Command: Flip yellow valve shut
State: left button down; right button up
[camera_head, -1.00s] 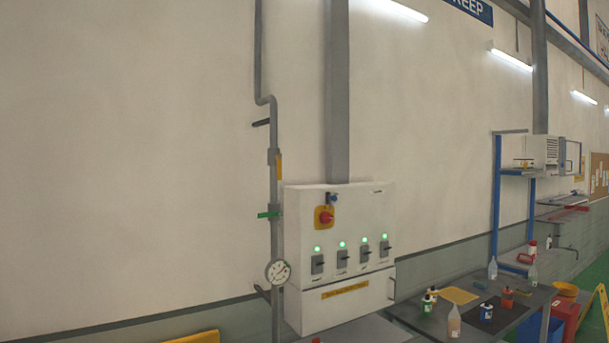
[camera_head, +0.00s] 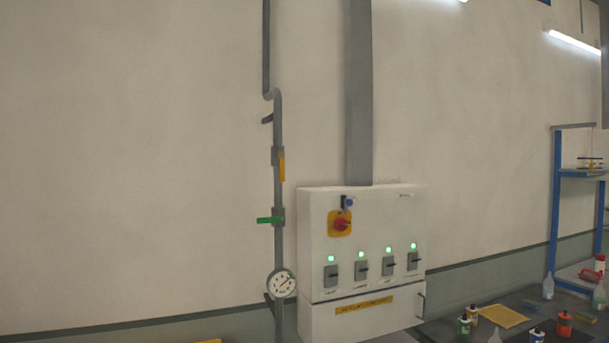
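The yellow valve handle (camera_head: 282,167) is on the grey vertical pipe (camera_head: 278,120) on the wall, left of the control box. The handle points up and down, in line with the pipe. Below it, a green valve handle (camera_head: 268,220) sticks out to the left, across the pipe. A round white pressure gauge (camera_head: 282,284) sits lower on the same pipe. Neither of my grippers shows in the head view.
A white control box (camera_head: 318,262) with a red knob (camera_head: 341,223) and several green-lit switches is mounted right of the pipe. A dark worktable (camera_head: 445,330) with bottles stands at lower right, below a blue-framed shelf (camera_head: 556,200). The wall left of the pipe is bare.

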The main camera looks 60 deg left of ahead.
aim_at(280, 155)
jog(key=u, duration=0.3)
jog(key=i, duration=1)
jog(key=u, duration=1.45)
jog(key=i, duration=0.7)
jog(key=u, duration=0.8)
